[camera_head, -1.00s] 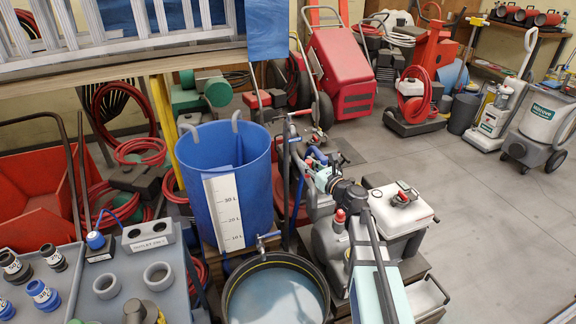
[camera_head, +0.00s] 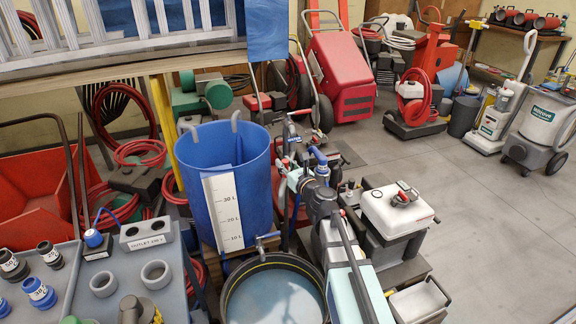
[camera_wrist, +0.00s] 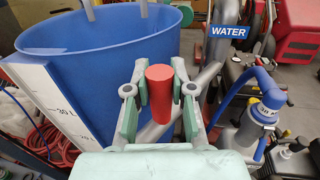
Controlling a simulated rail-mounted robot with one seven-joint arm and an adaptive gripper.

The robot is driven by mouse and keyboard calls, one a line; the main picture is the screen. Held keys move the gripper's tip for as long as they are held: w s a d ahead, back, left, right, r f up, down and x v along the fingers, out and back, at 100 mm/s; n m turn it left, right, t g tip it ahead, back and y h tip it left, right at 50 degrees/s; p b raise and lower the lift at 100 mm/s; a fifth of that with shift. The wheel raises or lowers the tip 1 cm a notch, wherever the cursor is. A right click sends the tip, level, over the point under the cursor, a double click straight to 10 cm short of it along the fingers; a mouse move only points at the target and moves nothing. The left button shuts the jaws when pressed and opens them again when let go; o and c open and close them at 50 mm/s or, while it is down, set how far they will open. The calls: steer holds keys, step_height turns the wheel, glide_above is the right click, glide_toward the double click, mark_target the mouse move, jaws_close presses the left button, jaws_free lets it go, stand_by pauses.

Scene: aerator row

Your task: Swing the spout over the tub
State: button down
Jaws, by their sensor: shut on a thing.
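The blue tub (camera_head: 240,190), with a white litre scale on its wall, stands left of my gripper in the head view. It fills the upper left of the wrist view (camera_wrist: 95,75). My gripper (camera_head: 290,172) is just right of the tub's wall in the head view. In the wrist view its pale green fingers (camera_wrist: 160,95) are closed around an upright red cylindrical grip (camera_wrist: 159,92). A grey pipe (camera_wrist: 212,75) below a WATER label slants down-left behind the fingers. My fingers hide where grip and pipe meet, and the spout's outlet is not clear.
A black-rimmed round basin (camera_head: 228,294) sits below the tub's small tap (camera_head: 268,238). A blue bent pipe and grey bottle (camera_wrist: 250,130) stand right of my gripper. A white-topped container (camera_head: 395,212) is further right. Open floor lies at the right.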

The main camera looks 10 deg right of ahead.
steer(key=shift+a, duration=0.15)
steer(key=c, duration=1)
jaws_free()
steer(key=shift+a, duration=0.1)
steer(key=shift+o, duration=0.2)
steer(key=shift+s, duration=0.1)
steer(key=v, duration=1.2)
